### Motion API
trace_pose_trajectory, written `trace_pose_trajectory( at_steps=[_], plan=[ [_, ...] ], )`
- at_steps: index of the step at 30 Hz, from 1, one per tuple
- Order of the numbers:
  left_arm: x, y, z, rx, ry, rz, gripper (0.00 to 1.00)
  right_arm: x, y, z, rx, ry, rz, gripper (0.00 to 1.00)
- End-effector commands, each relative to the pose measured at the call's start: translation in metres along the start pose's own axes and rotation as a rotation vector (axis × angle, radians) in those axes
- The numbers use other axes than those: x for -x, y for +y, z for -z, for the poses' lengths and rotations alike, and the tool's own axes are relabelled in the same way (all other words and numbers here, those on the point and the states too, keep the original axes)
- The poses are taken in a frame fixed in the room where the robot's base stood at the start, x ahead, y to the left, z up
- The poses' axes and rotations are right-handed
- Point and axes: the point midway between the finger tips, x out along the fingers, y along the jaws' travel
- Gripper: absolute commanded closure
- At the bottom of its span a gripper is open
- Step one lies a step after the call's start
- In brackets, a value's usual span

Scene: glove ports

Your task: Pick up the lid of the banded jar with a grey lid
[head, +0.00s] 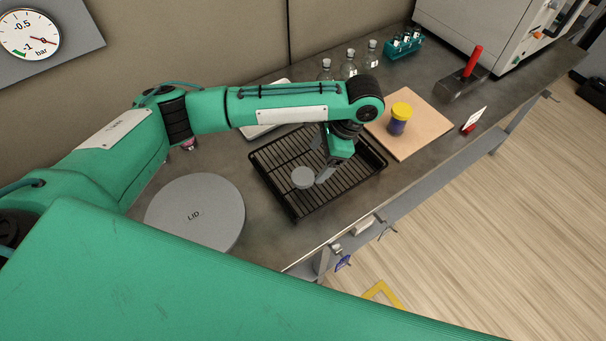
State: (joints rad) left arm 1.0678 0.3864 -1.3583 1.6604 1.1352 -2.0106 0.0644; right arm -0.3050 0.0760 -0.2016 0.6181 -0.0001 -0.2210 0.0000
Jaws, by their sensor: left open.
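A small grey round lid (303,177) shows over the black wire rack tray (290,205). Any jar body or bands under it cannot be made out from this angle. My left gripper (322,167) points down over the tray, right beside the grey lid, with its fingers open. I cannot tell whether a finger touches the lid. My right gripper is not in view.
A dark jar with a yellow lid (399,118) stands on a wooden board (427,130). A large grey disc marked LID (195,216) lies left of the tray. Bottles (349,68) and a teal rack (403,44) stand behind. The bench's front edge runs close to the tray.

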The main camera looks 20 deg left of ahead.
Motion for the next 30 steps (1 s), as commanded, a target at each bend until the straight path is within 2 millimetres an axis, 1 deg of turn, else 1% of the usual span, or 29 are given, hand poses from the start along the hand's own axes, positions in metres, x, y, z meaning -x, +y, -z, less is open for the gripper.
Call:
trace_pose_trajectory(
  at_steps=[1, 3, 6, 10, 12, 16, 19, 25, 26, 30],
  plan=[
    [-0.005, 0.001, 0.0, -0.001, 0.0, -0.002, 0.2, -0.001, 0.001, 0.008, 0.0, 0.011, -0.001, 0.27],
    [-0.009, 0.0, 0.0, -0.001, 0.001, -0.001, 0.2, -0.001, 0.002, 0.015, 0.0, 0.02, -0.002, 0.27],
    [-0.013, 0.0, -0.001, 0.0, 0.0, 0.0, 0.2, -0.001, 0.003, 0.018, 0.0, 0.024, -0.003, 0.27],
    [-0.029, 0.0, -0.005, 0.001, -0.001, -0.002, 0.2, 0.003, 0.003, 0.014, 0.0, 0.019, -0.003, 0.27],
    [-0.038, -0.001, -0.008, 0.001, -0.002, -0.002, 0.2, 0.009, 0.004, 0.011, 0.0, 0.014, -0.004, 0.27],
    [-0.056, -0.001, -0.007, 0.001, -0.001, 0.0, 0.2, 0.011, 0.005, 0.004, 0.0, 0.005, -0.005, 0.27],
    [-0.062, -0.001, -0.007, 0.001, 0.0, 0.001, 0.2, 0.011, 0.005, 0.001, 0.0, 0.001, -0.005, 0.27],
    [-0.063, -0.001, -0.006, 0.0, 0.001, 0.001, 0.2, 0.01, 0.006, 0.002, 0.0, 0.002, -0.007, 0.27],
    [-0.063, -0.001, -0.006, 0.0, 0.001, 0.001, 0.24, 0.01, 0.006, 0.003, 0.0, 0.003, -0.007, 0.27],
    [-0.063, -0.001, -0.006, 0.0, 0.001, 0.001, 0.52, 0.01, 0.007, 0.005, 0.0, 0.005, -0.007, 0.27]
  ],
)
